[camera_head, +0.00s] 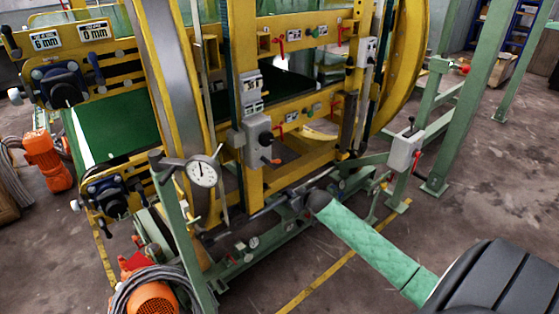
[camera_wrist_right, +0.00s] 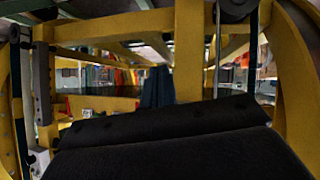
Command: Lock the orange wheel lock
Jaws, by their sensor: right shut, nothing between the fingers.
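A small orange-tipped lever (camera_head: 271,161) sticks out of the lower part of a grey box (camera_head: 258,135) on the yellow machine frame. It may be the wheel lock, but I cannot tell for sure. My right arm comes in from the lower right in a green sleeve. Its dark end, my right gripper (camera_head: 317,201), is shut and empty, below and to the right of that lever and apart from it in the picture. Its fingers are hard to make out. In the right wrist view a large black shape fills the bottom, and no lever shows clearly. My left gripper is not in view.
The yellow frame (camera_head: 249,194) stands ahead, with red and green levers on its crossbars. A round dial gauge (camera_head: 202,172) is at the left. Green posts (camera_head: 470,95) and another grey box (camera_head: 405,151) stand to the right. Orange motors (camera_head: 153,299) and coiled hoses are at the lower left.

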